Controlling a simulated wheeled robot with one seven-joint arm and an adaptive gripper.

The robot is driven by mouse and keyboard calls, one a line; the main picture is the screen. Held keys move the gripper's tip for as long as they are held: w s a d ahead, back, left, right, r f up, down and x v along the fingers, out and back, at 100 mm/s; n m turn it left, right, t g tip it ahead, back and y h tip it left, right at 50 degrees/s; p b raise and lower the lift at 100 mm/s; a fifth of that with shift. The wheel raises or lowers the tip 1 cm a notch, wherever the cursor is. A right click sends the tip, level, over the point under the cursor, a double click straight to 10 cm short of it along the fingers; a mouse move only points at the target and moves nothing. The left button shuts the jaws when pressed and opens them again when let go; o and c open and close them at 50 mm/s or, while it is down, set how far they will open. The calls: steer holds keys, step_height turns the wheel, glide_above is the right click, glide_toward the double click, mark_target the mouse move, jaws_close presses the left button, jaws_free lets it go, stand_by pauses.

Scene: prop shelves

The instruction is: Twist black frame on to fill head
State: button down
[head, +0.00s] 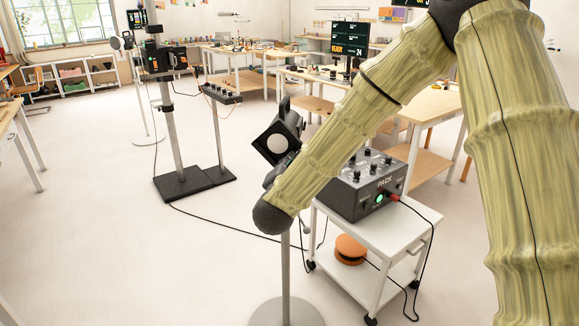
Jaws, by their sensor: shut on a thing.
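The fill head (276,143) sits on top of a grey stand (286,265); its round white face looks toward me. The black frame (262,138) is a tilted dark square around that white face. I cannot tell from here whether it touches the head or sits just in front of it. My gripper (284,163) is at the lower edge of the frame, shut on it. My wrist and forearm hide most of the fingers and the upper part of the stand.
A white wheeled cart (405,232) stands close on the right, carrying a black power pack (362,190) with a green light. An orange disc (350,249) lies on its lower shelf. Cables cross the floor. Another stand (172,120) is at back left. The left floor is open.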

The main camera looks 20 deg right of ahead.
steer(key=shift+w+a+f+m+b, duration=0.2)
steer(key=shift+a+m+b, duration=0.15)
steer(key=shift+m+b, duration=0.6)
steer(key=shift+w+a+f+m+b, duration=0.15)
steer(key=shift+a+f+m+b, duration=0.15)
steer(key=shift+m+b, duration=0.7)
steer(key=shift+w+a+f+m+b, duration=0.15)
steer(key=shift+a+m+b, duration=0.4)
steer(key=shift+b, duration=0.65)
steer(key=shift+w+a+f+m+b, duration=0.1)
steer(key=shift+w+a+m+b, duration=0.15)
steer(key=shift+m+b, duration=0.65)
steer(key=shift+w+a+m+b, duration=0.1)
steer(key=shift+a+m+b, duration=0.2)
steer(key=shift+m+b, duration=0.6)
steer(key=shift+a, duration=0.1)
steer(key=c, duration=1.4)
jaws_free()
steer(key=shift+w, duration=0.1)
steer(key=shift+o, duration=0.2)
steer(key=v, duration=1.2)
steer(key=shift+r, duration=0.25)
